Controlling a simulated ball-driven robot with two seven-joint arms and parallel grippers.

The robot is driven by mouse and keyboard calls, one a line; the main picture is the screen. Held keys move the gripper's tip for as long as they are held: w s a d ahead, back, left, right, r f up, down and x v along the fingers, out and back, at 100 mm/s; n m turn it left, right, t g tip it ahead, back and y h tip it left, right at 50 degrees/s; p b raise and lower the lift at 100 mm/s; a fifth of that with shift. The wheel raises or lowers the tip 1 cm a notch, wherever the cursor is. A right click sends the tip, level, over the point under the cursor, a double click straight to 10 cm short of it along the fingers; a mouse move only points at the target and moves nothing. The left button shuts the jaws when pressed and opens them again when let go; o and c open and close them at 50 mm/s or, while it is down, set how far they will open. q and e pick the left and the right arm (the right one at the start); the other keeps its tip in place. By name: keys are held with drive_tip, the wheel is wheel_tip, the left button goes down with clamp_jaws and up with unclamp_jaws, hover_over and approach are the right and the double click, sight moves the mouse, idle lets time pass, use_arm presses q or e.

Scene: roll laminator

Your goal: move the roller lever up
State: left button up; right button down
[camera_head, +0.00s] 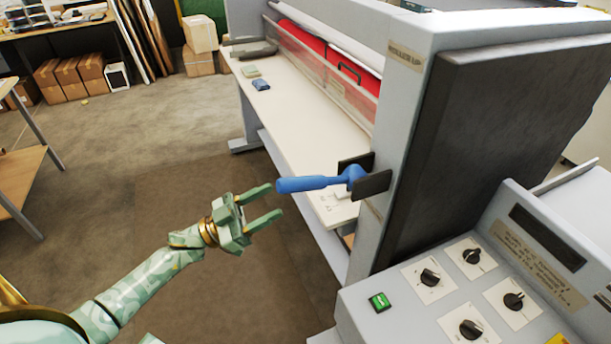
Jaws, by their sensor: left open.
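The roller lever (312,183) is blue and sticks out to the left from the side of the laminator's grey end housing (395,150). It lies about level, with its hub between two dark plates. A label reading "ROLLER UP" (405,56) is on the housing above it. My left gripper (268,203) is open and empty. Its two green fingers point right, toward the free end of the lever, and appear just short of it and slightly lower. I cannot tell the exact depth gap. My right gripper is not in view.
A control panel (395,325) with several black knobs and a green switch (380,301) is at lower right. The laminator's pale table (300,125) runs behind the lever, with small blocks at its far end. A wooden table (20,175) stands at left. The floor between is clear.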

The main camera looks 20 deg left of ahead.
sight(302, 184)
use_arm(q)
drive_tip(key=x, duration=0.2)
drive_tip(key=p+x, duration=0.1)
drive_tip(key=x, duration=0.1)
drive_tip(key=shift+r, duration=0.35)
drive_tip(key=p+x, duration=0.1)
drive_tip(key=x, duration=0.3)
drive_tip(key=shift+f, duration=0.1)
drive_tip(key=shift+w+d, duration=0.3)
drive_tip(key=shift+d, duration=0.05)
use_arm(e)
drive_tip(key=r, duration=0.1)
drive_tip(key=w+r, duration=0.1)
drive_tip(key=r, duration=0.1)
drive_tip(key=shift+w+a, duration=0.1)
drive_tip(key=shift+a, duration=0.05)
use_arm(q)
drive_tip(key=shift+s, duration=0.1)
drive_tip(key=shift+c, duration=0.5)
clamp_jaws()
